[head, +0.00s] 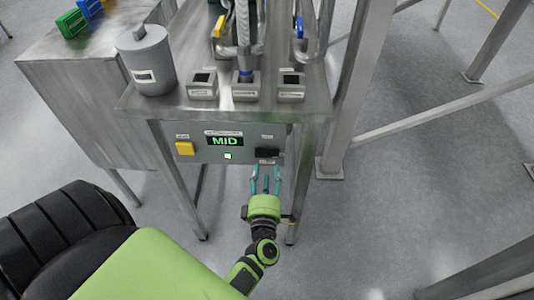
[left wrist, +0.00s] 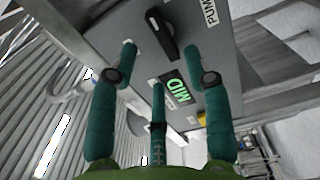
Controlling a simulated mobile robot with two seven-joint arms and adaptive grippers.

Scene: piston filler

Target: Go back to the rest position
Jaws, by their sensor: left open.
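My left gripper (head: 265,181) is open and empty, with its teal fingers pointing at the front of the grey control panel (head: 217,152). It is just below the black rotary knob (head: 267,153) at the panel's right side. In the left wrist view the fingers (left wrist: 163,68) are spread apart, and the black knob (left wrist: 162,32) shows beyond them, not gripped. The green display (head: 225,141) reads MID; it also shows in the left wrist view (left wrist: 176,91). My right gripper is in neither view.
A yellow button (head: 185,148) is at the panel's left. A grey lidded canister (head: 147,60) and several small labelled boxes stand on the steel table (head: 180,108) above. A metal post (head: 355,90) rises to the right of the table. Open floor (head: 400,190) lies to the right.

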